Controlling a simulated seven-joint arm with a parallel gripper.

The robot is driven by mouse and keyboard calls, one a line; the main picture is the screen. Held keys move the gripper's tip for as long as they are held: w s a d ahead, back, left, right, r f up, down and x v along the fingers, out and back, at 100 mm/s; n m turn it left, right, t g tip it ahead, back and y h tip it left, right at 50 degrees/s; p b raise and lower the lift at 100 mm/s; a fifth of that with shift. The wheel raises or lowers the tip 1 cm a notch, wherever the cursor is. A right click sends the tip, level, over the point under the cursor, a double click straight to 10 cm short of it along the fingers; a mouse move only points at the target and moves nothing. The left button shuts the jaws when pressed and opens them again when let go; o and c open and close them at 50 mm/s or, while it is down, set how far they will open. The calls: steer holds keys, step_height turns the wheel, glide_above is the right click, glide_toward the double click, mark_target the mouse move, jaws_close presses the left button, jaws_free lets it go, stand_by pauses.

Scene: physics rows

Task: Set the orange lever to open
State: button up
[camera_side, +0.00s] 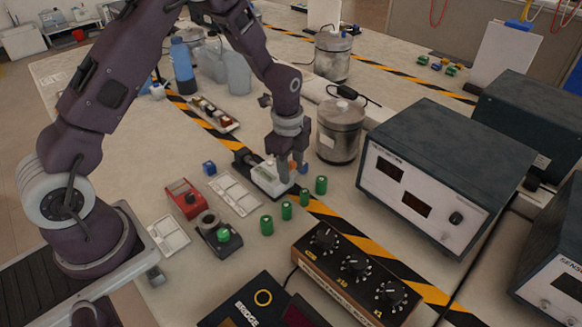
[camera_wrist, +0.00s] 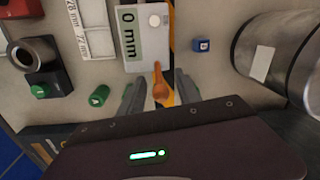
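The orange lever (camera_wrist: 159,84) sticks out from the near end of a white device in the wrist view. The device (camera_wrist: 150,45) has a panel reading "0 mm" and a pale round spot beside it. In the side view the device (camera_side: 268,181) stands under my gripper, and a bit of orange shows by the fingers. My gripper (camera_wrist: 158,88) is open, one finger on each side of the lever, with gaps visible. It also shows in the side view (camera_side: 290,165), pointing down over the device's right end. It holds nothing. I cannot tell the fingertips' height against the lever.
Several green cylinders (camera_side: 321,185) stand near the gripper. A steel canister (camera_side: 340,130) is close behind it. A blue cube (camera_wrist: 201,45) lies right of the device in the wrist view. A red box (camera_side: 185,198) and a green-button unit (camera_side: 218,236) stand to the left. A meter (camera_side: 430,190) stands right.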

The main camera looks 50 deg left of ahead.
jaws_close()
stand_by(1.4)
